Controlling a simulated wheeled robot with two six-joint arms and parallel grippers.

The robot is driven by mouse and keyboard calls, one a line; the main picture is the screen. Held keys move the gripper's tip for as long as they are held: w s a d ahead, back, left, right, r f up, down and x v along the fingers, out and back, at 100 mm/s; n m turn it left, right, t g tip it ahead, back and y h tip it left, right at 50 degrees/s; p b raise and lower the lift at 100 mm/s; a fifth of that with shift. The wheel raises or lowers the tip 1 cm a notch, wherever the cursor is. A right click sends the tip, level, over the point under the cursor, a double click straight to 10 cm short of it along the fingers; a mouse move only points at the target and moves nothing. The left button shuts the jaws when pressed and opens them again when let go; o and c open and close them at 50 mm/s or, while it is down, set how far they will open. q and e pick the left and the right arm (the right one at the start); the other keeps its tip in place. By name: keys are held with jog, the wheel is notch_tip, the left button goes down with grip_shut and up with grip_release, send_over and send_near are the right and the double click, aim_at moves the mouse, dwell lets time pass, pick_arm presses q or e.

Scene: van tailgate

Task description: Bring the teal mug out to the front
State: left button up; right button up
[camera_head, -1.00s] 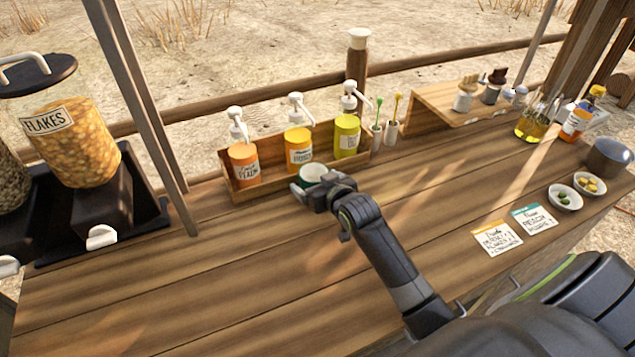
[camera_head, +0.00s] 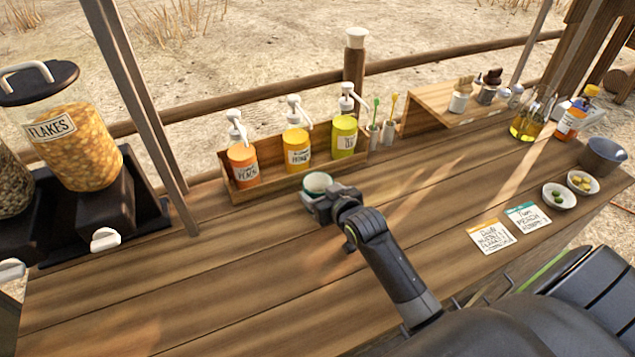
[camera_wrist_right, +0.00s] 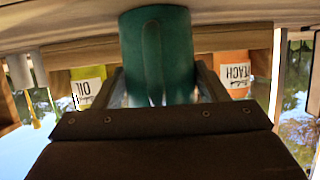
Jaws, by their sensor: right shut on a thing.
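The teal mug (camera_head: 317,182) is at the front edge of the wooden bottle rack, in front of the middle and right bottles. Its pale inside and rim show in the head view, with its lower part behind my gripper. In the right wrist view the teal mug (camera_wrist_right: 157,55) fills the middle, its handle facing the camera. My right gripper (camera_head: 318,198) is shut on the mug, with a finger on either side of it in the wrist view. Whether the mug touches the counter I cannot tell. My left gripper is not in view.
The rack (camera_head: 262,193) holds orange (camera_head: 242,165), yellow (camera_head: 297,150) and lime (camera_head: 344,137) pump bottles close behind. Flakes dispenser (camera_head: 75,145) stands left. Two cards (camera_head: 490,236) and small bowls (camera_head: 559,195) lie right. The counter's front left is clear.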

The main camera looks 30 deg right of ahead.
jog(key=shift+s+a+p, duration=0.1)
jog(key=shift+s+p, duration=0.95)
jog(key=shift+s, duration=1.35)
jog(key=shift+s+a+p, duration=0.2)
jog(key=shift+s+p, duration=0.6)
jog(key=shift+s, duration=1.85)
jog(key=shift+s+a, duration=0.1)
jog(key=shift+s, duration=2.1)
jog(key=shift+s+a, duration=0.1)
jog(key=shift+s, duration=1.45)
jog(key=o, duration=1.2)
jog(key=shift+c, duration=0.2)
jog(key=b+v, duration=0.3)
jog(key=v, duration=1.4)
jog(key=shift+s+r, duration=0.15)
